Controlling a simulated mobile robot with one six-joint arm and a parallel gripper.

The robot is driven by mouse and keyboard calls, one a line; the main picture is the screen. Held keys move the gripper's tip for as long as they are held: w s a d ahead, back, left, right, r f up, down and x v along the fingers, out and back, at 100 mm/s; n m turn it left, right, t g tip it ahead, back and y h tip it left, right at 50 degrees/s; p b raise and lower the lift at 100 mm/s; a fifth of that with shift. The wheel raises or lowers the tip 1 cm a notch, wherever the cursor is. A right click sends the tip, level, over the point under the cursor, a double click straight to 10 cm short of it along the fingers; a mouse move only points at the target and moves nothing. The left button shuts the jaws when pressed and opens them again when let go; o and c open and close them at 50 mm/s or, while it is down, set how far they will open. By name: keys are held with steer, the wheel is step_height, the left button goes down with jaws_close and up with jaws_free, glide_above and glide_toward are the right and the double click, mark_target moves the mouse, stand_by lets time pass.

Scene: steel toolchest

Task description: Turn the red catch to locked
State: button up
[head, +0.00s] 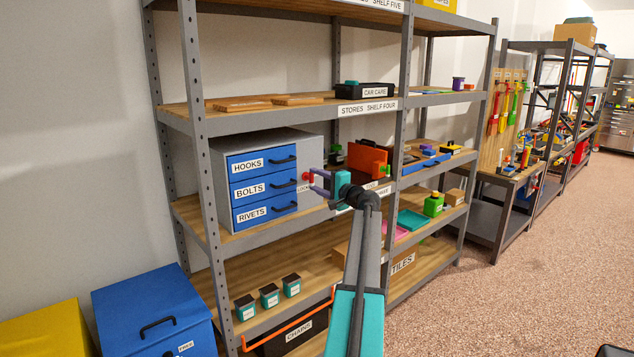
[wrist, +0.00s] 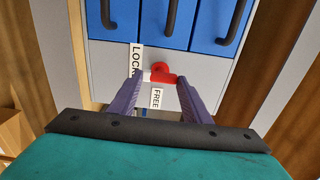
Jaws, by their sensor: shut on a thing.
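The red catch (wrist: 162,72) is on the grey side strip of the drawer cabinet (head: 262,165), beside the blue drawers. It also shows in the head view (head: 307,177), just right of the drawers. A LOCK label (wrist: 136,60), partly covered, lies left of the catch in the wrist view, and a FREE label (wrist: 156,98) lies below it. My gripper (wrist: 160,80) has its purple fingers on either side of the catch, shut on it. In the head view my gripper (head: 319,183) reaches the cabinet front from the right. The catch's exact angle is hard to tell.
Small jars (head: 269,295) sit on the shelf below. A blue box (head: 150,310) stands at the lower left. The floor at right is open.

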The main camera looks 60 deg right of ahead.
steer(key=shift+s, duration=0.1)
steer(key=o, duration=1)
steer(key=shift+o, duration=0.2)
steer(key=shift+s, duration=0.1)
steer(key=b+v, duration=0.2)
steer(key=v, duration=1.1)
steer(key=shift+s+a, duration=0.2)
steer(key=shift+s, duration=0.05)
